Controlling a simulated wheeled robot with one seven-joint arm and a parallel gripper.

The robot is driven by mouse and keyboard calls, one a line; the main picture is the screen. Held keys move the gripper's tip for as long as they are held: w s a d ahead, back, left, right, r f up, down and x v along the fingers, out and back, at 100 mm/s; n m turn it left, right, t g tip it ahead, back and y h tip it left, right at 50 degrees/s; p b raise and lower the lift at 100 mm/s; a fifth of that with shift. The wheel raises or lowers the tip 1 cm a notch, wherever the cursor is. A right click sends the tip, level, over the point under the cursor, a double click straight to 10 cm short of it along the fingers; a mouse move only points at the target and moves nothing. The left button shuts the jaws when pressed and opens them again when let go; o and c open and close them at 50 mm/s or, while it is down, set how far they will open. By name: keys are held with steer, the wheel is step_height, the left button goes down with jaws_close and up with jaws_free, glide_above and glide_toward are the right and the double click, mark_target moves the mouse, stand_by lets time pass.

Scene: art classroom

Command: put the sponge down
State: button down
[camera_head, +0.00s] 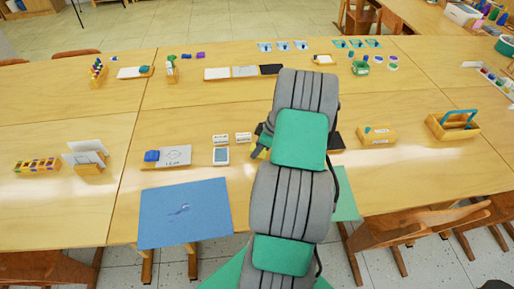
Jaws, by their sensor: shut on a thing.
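My grey and green arm reaches over the table (100,210) and hides much of my gripper (262,142). A dark part of the gripper shows at the arm's left side, above the middle of the table. The gripper is shut on a small yellow and green thing, which looks like the sponge (260,152). Only a bit of it shows past the arm. I cannot tell whether it touches the table top.
A blue mat (186,212) lies at the front edge. A wooden box (377,135) and a caddy with a blue handle (456,124) stand right. Chairs (415,225) are in front.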

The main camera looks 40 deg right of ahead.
steer(key=shift+f, duration=0.1)
steer(key=c, duration=1.4)
jaws_free()
steer(key=shift+f, duration=0.1)
steer(key=o, duration=0.5)
steer(key=shift+c, duration=0.2)
